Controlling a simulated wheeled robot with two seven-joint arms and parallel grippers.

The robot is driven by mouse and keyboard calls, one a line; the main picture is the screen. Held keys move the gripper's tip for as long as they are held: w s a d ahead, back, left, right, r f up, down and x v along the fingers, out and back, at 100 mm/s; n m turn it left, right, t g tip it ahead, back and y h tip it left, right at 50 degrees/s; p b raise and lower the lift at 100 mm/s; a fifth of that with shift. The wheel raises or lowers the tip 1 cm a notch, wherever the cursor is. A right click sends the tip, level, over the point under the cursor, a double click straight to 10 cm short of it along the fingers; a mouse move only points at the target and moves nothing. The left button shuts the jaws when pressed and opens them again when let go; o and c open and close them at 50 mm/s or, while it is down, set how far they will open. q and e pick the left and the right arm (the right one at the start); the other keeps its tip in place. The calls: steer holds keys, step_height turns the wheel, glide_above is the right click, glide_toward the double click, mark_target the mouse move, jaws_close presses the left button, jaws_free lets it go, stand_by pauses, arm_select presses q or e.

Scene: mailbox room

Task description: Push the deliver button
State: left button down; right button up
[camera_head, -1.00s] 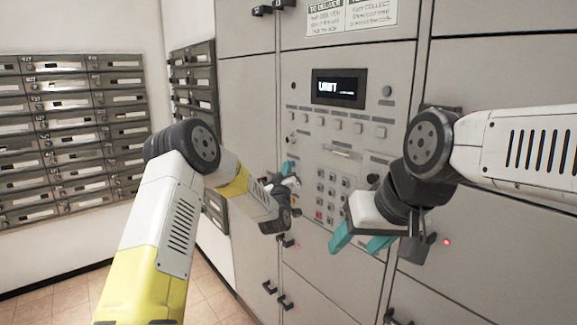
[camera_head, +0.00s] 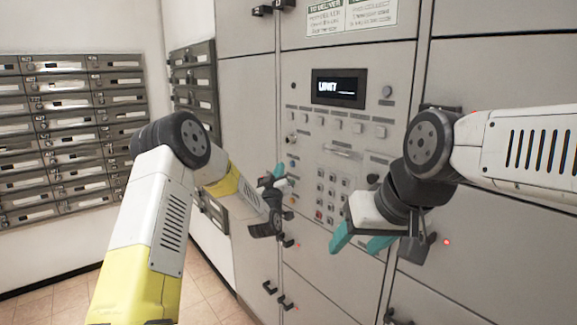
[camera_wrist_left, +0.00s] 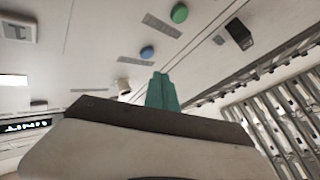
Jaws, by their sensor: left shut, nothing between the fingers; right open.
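The locker control panel (camera_head: 335,125) fills the middle of the head view, with a lit display (camera_head: 338,88) and a row of square buttons below it. My left gripper (camera_head: 281,176) is shut and empty at the panel's left edge. In the left wrist view its teal fingertips (camera_wrist_left: 162,90) point toward a round blue button (camera_wrist_left: 147,52), a green button (camera_wrist_left: 180,13) and a pale round knob (camera_wrist_left: 123,88), and appear apart from them. The button labels are too small to read, so I cannot tell which is deliver. My right gripper (camera_head: 362,238) is open and empty, low in front of the panel.
A numeric keypad (camera_head: 326,190) sits on the panel right of my left gripper. Locker doors (camera_head: 490,75) surround the panel, some with protruding handles (camera_head: 269,287). Mailboxes (camera_head: 70,130) line the left wall. An instruction sign (camera_head: 351,15) is above.

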arm_select(q)
steer(key=shift+s+a, duration=0.55)
steer(key=shift+a, duration=0.15)
steer(key=shift+s+a, duration=0.5)
steer(key=shift+a, duration=0.2)
